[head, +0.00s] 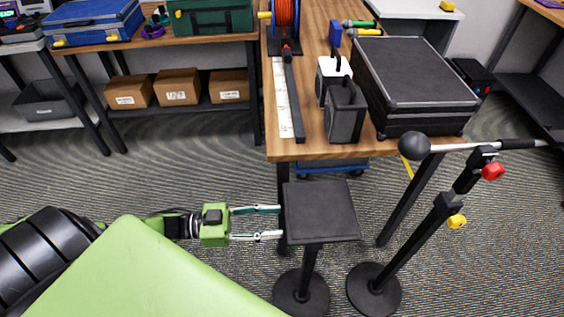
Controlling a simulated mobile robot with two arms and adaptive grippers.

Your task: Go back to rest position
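My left gripper (278,222) reaches in from the left, low in the head view. Its two pale fingers are spread apart with a clear gap between them, and I see nothing held there. The fingertips are at the left edge of a small black square-topped stand (322,208); I cannot tell whether they touch it. My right gripper is not in view.
A wooden table (315,125) holds a black case (412,70), two small speakers (345,110) and an orange cable reel (286,18). A microphone (415,147) on a black stand is at right. Cardboard boxes (177,87) sit on a shelf at left.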

